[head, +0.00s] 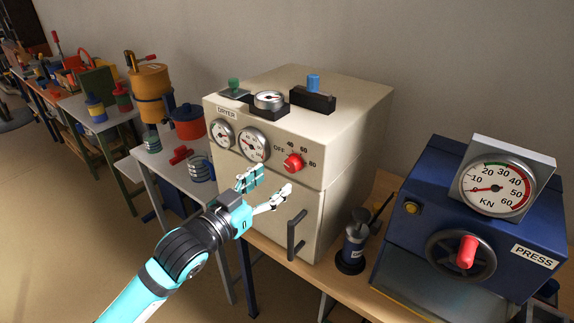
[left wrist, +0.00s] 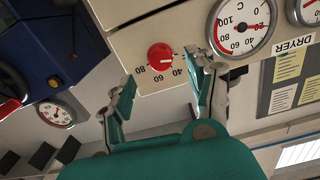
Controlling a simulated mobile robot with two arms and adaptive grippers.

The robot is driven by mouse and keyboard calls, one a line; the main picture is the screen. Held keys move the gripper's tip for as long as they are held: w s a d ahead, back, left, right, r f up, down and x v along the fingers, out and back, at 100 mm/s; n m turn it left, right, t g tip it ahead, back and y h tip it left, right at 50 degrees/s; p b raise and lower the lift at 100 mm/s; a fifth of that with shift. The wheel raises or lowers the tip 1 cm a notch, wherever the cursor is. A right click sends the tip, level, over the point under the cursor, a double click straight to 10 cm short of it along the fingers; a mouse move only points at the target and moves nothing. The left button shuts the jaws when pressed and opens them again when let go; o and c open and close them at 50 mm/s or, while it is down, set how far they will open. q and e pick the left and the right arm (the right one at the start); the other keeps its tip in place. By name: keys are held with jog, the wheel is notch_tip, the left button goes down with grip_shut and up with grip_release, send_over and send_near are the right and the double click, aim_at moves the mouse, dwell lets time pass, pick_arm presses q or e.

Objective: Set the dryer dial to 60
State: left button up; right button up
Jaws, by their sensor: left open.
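The dryer (head: 315,210) is a cream box with a red dial (head: 293,162) on its front, marked OFF, 40, 60 and 80. In the left wrist view the dial (left wrist: 160,57) appears upside down. Its white mark points to the right there, toward the OFF and 40 side; the exact setting is hard to read. My left gripper (head: 270,184) is open and empty, just below and left of the dial. In the left wrist view the dial lies between the spread fingers (left wrist: 164,72), with no visible contact. My right gripper is not in view.
Two gauges (head: 253,145) sit left of the dial, and a black door handle (head: 296,235) is below it. A blue press (head: 475,230) stands at the right, with a small dark device (head: 353,243) between. A cluttered bench runs along the wall at left.

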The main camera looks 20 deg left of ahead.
aim_at(289, 168)
pick_arm(q)
jog(key=p+x, duration=0.1)
jog(key=x, duration=0.5)
jog(key=shift+w, duration=0.2)
jog(key=c, duration=1.1)
